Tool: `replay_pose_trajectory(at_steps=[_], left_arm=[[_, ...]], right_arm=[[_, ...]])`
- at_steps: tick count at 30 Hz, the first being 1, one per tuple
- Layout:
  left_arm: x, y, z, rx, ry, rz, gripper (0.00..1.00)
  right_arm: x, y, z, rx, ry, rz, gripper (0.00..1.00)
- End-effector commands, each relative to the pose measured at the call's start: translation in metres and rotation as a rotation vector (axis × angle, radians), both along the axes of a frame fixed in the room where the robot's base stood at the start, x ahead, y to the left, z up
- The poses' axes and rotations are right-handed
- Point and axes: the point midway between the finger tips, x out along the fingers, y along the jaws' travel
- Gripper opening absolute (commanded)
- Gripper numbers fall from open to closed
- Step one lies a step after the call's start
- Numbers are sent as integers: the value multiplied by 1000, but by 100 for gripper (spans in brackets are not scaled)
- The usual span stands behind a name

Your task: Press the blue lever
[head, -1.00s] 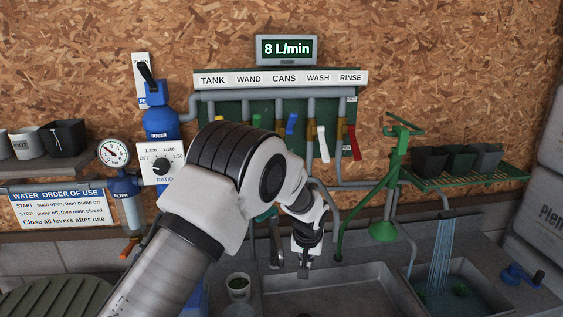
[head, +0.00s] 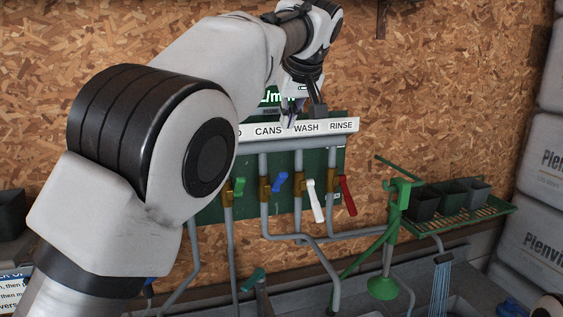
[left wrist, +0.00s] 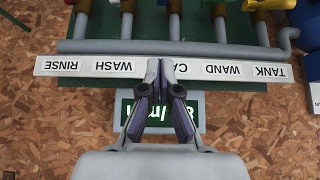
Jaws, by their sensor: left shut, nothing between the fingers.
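The blue lever (head: 279,181) sits on the CANS pipe of the green panel (head: 320,171) in the head view, its handle angled up and to the right. My left gripper (head: 290,115) is shut and empty, above the blue lever at the height of the label strip (head: 346,125). In the left wrist view, upside down, the shut fingers (left wrist: 160,70) cover part of the CANS label. The fingers and wrist hide much of the flow display (left wrist: 188,108). My right gripper is not in view.
A green lever (head: 239,186) is left of the blue one; a white lever (head: 315,201) and a red lever (head: 347,195) hang down to its right. A green stand (head: 390,232) and pot rack (head: 457,222) are further right. Water runs at lower right.

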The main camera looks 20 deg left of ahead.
Motion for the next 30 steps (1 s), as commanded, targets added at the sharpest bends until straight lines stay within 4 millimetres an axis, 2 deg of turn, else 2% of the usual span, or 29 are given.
replay_pose_trajectory(at_steps=[5,16,24,30], left_arm=[[10,8,-18,-2,6,1,0],[49,35,-80,-2,6,0,0],[29,21,-107,1,3,-1,0],[27,20,-112,-1,2,0,0]], right_arm=[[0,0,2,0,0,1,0],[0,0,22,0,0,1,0],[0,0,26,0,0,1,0],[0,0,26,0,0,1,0]])
